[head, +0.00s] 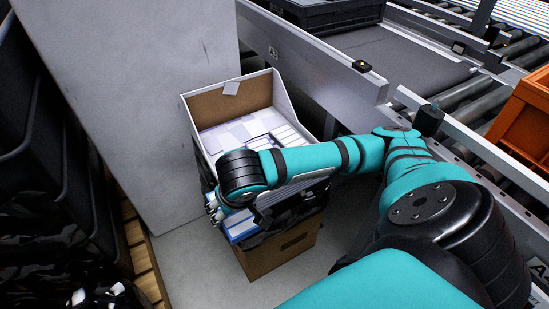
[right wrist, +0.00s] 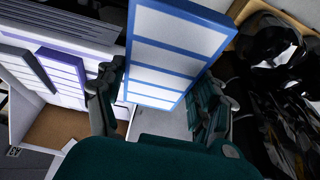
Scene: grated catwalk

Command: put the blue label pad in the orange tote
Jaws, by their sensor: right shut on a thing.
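The blue label pad, white labels with blue borders and edge, fills the upper middle of the right wrist view (right wrist: 178,50). In the head view part of it (head: 240,228) shows below my right wrist. My right gripper (right wrist: 160,103) is shut on the pad, with a finger at each side. In the head view the gripper is mostly hidden under the arm, at the near side of the open box. The orange tote (head: 522,118) stands at the far right, cut off by the frame edge, well away from the pad. My left gripper is not in view.
An open white box (head: 190,112) holds pale pads or papers; a purple-edged pad (right wrist: 62,70) shows in the wrist view. A cardboard box side (head: 285,252) is below. Conveyor rails (head: 330,65) lie between box and tote. A grey panel (head: 130,90) stands left.

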